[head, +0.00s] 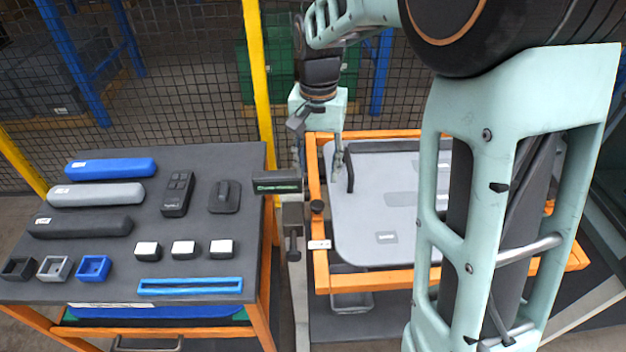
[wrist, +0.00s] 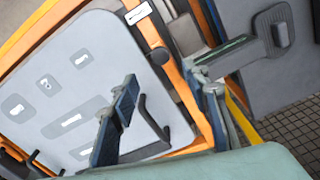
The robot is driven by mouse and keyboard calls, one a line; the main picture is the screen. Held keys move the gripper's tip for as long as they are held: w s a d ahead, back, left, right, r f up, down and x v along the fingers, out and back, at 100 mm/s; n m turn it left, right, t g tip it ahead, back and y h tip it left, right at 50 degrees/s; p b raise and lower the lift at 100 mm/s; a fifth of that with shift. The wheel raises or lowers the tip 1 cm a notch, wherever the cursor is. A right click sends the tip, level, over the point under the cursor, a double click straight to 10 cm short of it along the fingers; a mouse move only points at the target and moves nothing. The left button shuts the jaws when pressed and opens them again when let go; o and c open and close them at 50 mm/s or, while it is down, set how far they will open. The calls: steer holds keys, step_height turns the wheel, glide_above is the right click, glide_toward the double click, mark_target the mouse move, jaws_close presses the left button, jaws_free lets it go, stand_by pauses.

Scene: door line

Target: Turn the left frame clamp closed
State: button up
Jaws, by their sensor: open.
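A small black knob-like clamp (head: 318,207) sits on the left orange rail of the frame (head: 314,180). It also shows in the wrist view (wrist: 159,57), where its turn position is too small to tell. A grey panel (head: 385,205) lies inside the frame. My gripper (head: 339,168) points down over the upper left part of the frame, farther back than the clamp. In the wrist view its two fingers (wrist: 165,85) are spread and empty. A black angled handle (wrist: 152,122) on the panel side appears between them, and contact cannot be told.
A dark boxy tool (head: 278,183) on a grey post (head: 293,240) stands just left of the frame. The left bench (head: 120,260) carries several bars, cups and blocks. A yellow post (head: 258,70) and mesh fence stand behind. My arm covers the frame's right part.

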mark_target(317, 205)
step_height(317, 205, down, 11)
steer(key=shift+r+p, duration=0.15)
steer(key=shift+p, duration=0.25)
jaws_close()
stand_by(0.4)
